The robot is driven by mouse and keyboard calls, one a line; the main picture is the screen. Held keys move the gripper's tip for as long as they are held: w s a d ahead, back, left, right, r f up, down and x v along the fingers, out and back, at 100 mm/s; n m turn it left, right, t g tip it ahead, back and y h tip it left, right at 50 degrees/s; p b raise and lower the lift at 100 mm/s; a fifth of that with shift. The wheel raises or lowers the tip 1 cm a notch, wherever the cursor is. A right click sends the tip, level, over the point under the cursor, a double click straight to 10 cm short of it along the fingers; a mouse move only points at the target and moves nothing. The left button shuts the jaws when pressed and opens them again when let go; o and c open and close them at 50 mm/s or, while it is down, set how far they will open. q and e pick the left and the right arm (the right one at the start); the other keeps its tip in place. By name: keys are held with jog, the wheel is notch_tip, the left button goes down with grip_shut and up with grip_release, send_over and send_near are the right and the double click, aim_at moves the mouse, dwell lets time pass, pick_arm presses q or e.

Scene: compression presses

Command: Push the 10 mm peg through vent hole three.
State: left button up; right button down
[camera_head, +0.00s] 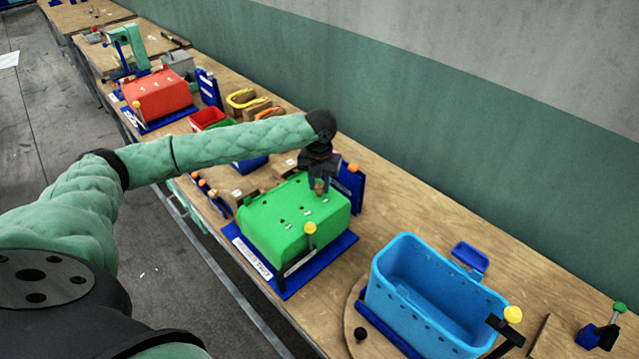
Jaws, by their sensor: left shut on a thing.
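A green box-shaped part (285,237) sits on a blue base plate (308,278) with a white label strip along its front edge. Several small dark vent holes show in its upper face; I cannot read which is hole three. My left gripper (319,184) points down over the far right part of the green face. It is shut on a small brownish piece, taken as the peg (319,188). The lower end of the peg is too small to tell whether it is in a hole or just above one. My right gripper is not in view.
A yellow-knobbed clamp (310,229) stands at the front of the green part. A light blue open bin (425,318) stands to the right, with another yellow-knobbed clamp (512,315). A red box part (158,95) sits further back left. The wall runs along the right.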

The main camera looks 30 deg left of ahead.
pick_arm(q)
jog(key=shift+r, duration=2.9)
